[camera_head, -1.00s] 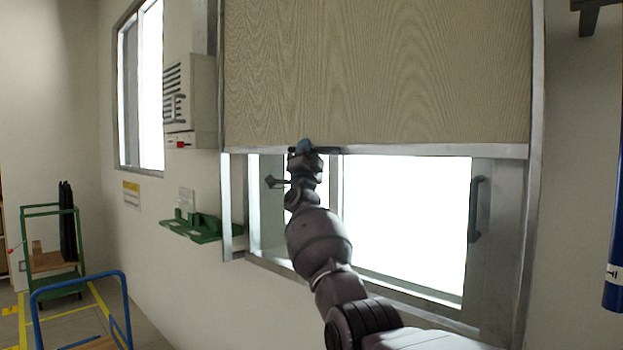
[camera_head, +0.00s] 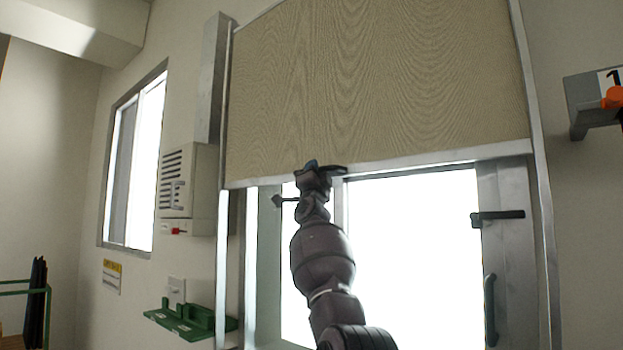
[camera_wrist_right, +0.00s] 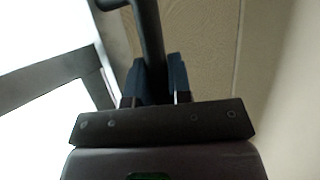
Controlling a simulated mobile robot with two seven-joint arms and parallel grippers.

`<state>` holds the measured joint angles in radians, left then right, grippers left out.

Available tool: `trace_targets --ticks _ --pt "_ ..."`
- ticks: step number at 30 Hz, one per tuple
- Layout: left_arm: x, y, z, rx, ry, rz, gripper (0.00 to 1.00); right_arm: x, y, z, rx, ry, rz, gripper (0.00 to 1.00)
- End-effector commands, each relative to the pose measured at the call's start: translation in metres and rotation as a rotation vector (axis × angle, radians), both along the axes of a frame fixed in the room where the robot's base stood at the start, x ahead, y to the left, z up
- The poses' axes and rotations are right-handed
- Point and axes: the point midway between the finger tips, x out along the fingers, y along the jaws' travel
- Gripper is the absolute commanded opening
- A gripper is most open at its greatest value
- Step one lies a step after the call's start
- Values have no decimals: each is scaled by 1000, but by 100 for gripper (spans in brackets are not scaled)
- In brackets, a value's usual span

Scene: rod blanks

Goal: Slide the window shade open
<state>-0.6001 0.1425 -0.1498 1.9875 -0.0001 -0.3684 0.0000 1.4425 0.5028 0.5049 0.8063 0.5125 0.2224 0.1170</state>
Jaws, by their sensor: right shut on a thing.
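The window shade (camera_head: 380,90) is a beige wood-grain panel with a pale metal bottom edge, running between metal side rails. It covers the upper part of the window, and bright glass (camera_head: 410,250) shows below it. A dark handle (camera_head: 335,170) sits on the shade's bottom edge, and its bar also shows in the right wrist view (camera_wrist_right: 148,35). My right gripper (camera_head: 312,170) is at this handle. In the right wrist view its dark fingers (camera_wrist_right: 155,80) are shut on the bar. My left gripper is out of view.
A dark latch (camera_head: 497,216) and a window handle (camera_head: 490,308) are on the frame at right. A wall box (camera_head: 188,180) and green bracket (camera_head: 190,320) are left of the window. A grey bracket with an orange part (camera_head: 595,102) is at far right.

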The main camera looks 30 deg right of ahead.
Motion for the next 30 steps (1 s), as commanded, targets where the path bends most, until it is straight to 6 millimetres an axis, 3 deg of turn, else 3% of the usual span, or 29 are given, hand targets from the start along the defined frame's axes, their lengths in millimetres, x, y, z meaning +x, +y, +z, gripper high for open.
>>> trace_targets --ticks 8,9,13,23,30 --pt "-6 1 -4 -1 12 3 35 1 0 -1 0 4 2 0" --pt "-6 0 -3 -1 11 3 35 1 0 -1 0 4 2 24" --pt "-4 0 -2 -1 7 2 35 1 0 -1 0 4 2 43" --pt "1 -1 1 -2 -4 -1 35 1 1 -2 0 3 3 44" --pt "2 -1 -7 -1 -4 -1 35 -6 8 -16 0 2 5 44"
